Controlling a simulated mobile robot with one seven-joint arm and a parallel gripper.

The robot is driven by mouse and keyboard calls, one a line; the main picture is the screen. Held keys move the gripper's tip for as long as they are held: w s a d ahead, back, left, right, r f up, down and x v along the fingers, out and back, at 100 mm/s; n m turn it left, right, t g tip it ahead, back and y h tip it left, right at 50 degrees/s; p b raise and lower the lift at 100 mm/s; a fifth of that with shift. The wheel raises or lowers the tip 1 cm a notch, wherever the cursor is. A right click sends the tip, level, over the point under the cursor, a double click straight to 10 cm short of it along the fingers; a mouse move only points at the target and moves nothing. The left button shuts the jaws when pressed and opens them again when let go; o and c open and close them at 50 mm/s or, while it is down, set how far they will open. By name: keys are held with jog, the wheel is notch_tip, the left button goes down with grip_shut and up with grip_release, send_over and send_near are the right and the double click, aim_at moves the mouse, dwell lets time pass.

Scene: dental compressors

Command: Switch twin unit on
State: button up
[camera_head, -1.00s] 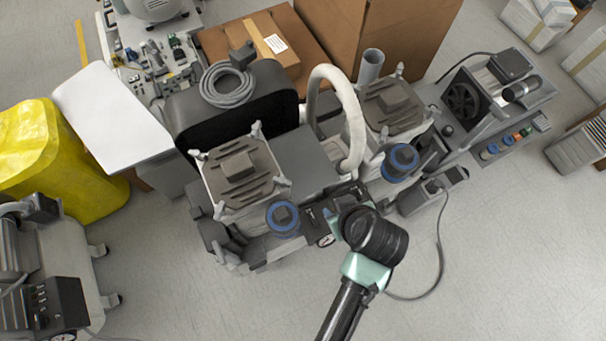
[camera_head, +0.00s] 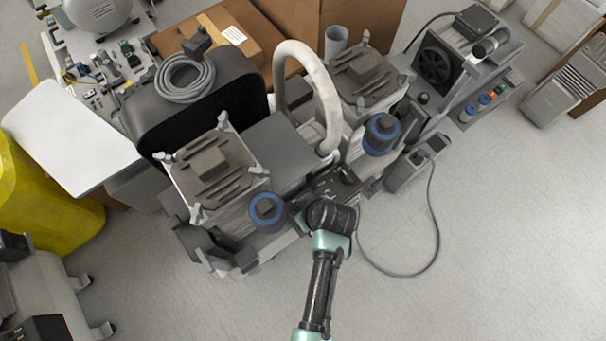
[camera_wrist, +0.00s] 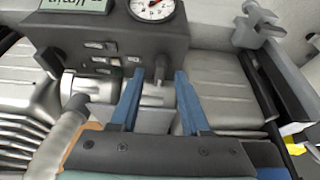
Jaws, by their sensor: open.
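The twin unit (camera_head: 275,160) stands in the middle of the head view, with two finned heads, two blue-ringed cylinders and a pale looped hose. In the wrist view its dark control box (camera_wrist: 115,45) carries a round gauge (camera_wrist: 152,8), a small display (camera_wrist: 75,5) and several small switches (camera_wrist: 100,45). A dark knob or lever (camera_wrist: 160,68) sticks out below the gauge. My gripper (camera_wrist: 158,80) is open, its two blue fingers apart just below the box's lower edge, one on each side of that knob. I cannot tell if they touch anything. In the head view my arm covers much of the box.
A grey tank with a coiled cable (camera_head: 182,78) stands behind the unit. Cardboard boxes (camera_head: 330,20) are at the back, a yellow bin (camera_head: 40,190) at the left. A cable (camera_head: 435,225) loops on the floor at the right. The front right floor is clear.

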jog(key=shift+f, duration=0.15)
grip_shut()
dwell(0.4)
jog(key=shift+m+p, duration=0.3)
jog(key=shift+p, duration=0.1)
jog(key=shift+m+h, duration=0.4)
jog(key=shift+m, duration=0.1)
